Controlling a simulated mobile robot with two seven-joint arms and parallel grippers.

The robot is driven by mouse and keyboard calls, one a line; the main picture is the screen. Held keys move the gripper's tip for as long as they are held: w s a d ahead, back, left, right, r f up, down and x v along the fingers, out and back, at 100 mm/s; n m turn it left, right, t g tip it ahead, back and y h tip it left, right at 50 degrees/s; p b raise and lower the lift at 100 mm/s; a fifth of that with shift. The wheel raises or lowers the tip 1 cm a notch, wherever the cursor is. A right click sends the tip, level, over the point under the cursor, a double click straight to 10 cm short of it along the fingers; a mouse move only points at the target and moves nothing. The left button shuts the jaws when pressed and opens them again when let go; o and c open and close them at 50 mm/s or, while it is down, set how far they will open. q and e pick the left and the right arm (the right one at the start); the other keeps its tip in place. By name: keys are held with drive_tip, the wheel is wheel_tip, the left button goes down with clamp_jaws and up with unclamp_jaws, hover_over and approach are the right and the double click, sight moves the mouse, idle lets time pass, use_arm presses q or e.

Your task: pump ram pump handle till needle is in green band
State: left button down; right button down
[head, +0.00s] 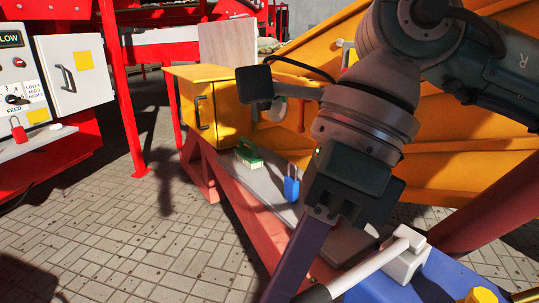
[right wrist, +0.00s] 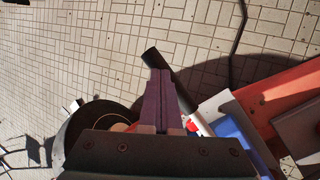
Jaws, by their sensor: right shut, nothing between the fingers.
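The ram pump shows at the bottom right of the head view, with a pale pump block (head: 404,262) on a blue base (head: 385,289). Its handle (head: 372,268) is a pale lever slanting down-left to a black grip (head: 316,295), partly cut off by the frame. My right gripper (head: 280,285) points down beside the grip, shut and empty. In the right wrist view, its purple fingers (right wrist: 160,82) are together and overlap the black handle grip (right wrist: 152,58); I cannot tell whether they touch. No gauge face, needle or green band is readable. My left gripper is not in view.
A grey-topped red bench (head: 230,175) holds a green-and-yellow brush (head: 248,156) and a blue padlock (head: 291,187). A yellow cabinet (head: 232,108) stands behind. A control panel (head: 15,75) is at the left. Paved floor (head: 110,230) is open between them.

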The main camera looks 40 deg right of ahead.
drive_tip(key=a+p+v, duration=0.1)
drive_tip(key=p+v, duration=0.3)
drive_tip(key=v, duration=0.3)
drive_tip(key=shift+d+r+p, duration=0.15)
drive_tip(key=shift+r+p, duration=0.15)
drive_tip(key=shift+r, duration=0.25)
